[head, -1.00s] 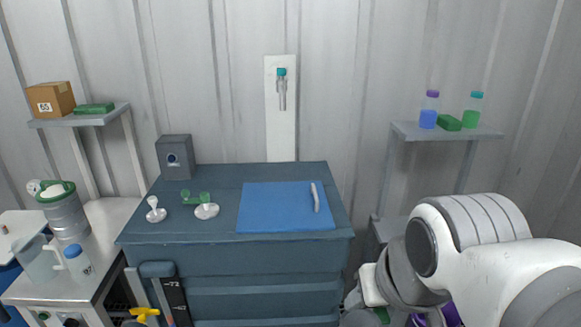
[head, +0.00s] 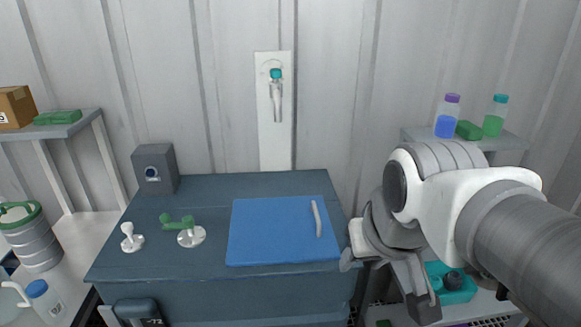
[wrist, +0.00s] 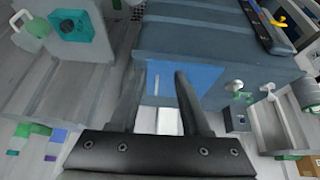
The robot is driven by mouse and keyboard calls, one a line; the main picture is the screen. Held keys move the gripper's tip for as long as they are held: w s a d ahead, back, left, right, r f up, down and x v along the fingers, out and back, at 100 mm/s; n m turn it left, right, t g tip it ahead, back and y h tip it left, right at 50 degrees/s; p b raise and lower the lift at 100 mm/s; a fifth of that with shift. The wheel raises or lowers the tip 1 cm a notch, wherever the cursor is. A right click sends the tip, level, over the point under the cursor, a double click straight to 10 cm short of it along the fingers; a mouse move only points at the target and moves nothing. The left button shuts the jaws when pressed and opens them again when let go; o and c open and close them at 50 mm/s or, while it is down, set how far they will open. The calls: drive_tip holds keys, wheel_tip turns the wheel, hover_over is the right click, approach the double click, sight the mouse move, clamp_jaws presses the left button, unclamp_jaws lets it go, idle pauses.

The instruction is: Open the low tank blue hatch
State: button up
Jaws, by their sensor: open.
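The blue hatch (head: 275,235) is a flat blue panel lying in the dark top of the low tank (head: 200,230), and it looks closed. A pale grey bar handle (head: 317,219) stands near its right edge. My gripper (wrist: 160,75) is open, with nothing seen between its fingers. In the head view it is to the right of the tank, apart from the handle. The wrist view shows the blue hatch (wrist: 205,76) beyond the fingers, which partly hide it. The handle appears there as a thin pale bar between the fingers.
Green and white fittings (head: 186,228) and a grey box (head: 155,169) stand on the tank's left side. A white wall plate (head: 274,140) with a teal-topped valve is behind. A shelf with bottles (head: 447,117) is at right, and a teal device (head: 452,282) is below it.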

drive_tip(key=w+a+r+p, duration=0.1)
drive_tip(key=w+r+p, duration=0.15)
drive_tip(key=w, duration=0.55)
drive_tip(key=g+y+p, duration=0.1)
drive_tip(key=y+p, duration=0.1)
drive_tip(key=p, duration=0.1)
approach(316, 209)
drive_tip(key=p+x, duration=0.1)
drive_tip(key=x, duration=0.7)
drive_tip(key=shift+w+d, duration=0.1)
drive_tip(key=shift+r, duration=0.1)
clamp_jaws()
idle(0.5)
